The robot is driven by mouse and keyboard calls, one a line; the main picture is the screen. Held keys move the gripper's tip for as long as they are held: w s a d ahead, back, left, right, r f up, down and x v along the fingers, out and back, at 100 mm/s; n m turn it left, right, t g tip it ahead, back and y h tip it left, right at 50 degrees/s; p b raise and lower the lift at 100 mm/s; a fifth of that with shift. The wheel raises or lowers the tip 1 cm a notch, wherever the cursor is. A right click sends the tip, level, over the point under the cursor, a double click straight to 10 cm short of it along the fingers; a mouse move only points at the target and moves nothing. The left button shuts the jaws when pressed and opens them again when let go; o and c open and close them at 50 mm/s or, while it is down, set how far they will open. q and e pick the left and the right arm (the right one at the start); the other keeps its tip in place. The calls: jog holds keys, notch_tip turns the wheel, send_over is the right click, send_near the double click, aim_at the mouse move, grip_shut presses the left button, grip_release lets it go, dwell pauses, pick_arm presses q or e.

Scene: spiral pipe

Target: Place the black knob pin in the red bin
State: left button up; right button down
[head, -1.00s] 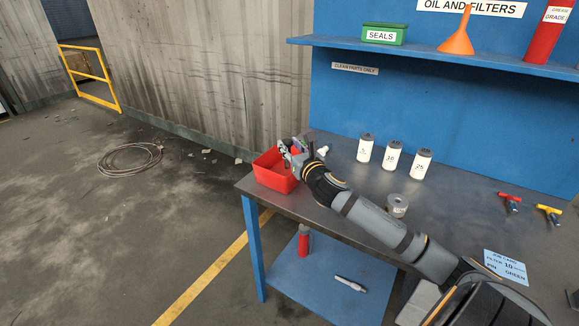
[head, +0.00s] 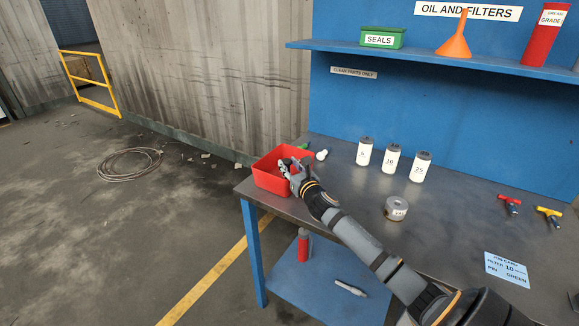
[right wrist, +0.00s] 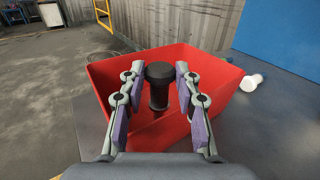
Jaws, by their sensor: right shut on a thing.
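The red bin (head: 268,180) stands at the left end of the metal workbench. My right gripper (head: 287,169) is over the bin, its fingers pointing into it. In the right wrist view the black knob pin (right wrist: 158,72) stands upright between the finger pads, round head up and shaft down, with the bin's red walls (right wrist: 225,92) around it. My right gripper (right wrist: 156,90) is shut on the pin. Whether the pin's lower end touches the bin floor cannot be told. My left gripper is in neither view.
A white knob pin (head: 321,155) and a green one (head: 304,146) lie just behind the bin.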

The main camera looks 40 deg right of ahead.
jog(key=c, duration=1)
grip_release()
jog(key=shift+f, duration=0.1)
jog(key=shift+o, duration=0.2)
jog(key=s, duration=0.3)
jog(key=s+a+b, duration=0.1)
jog(key=s, duration=0.2)
jog(key=shift+s+a+b, duration=0.1)
jog(key=shift+a+b, duration=0.05)
jog(key=shift+b, duration=0.15)
jog(key=s+p, duration=0.1)
jog(key=s, duration=0.1)
jog(key=s+p, duration=0.1)
jog(key=s+a+p, duration=0.1)
jog(key=s, duration=0.1)
jog(key=shift+s, duration=0.3)
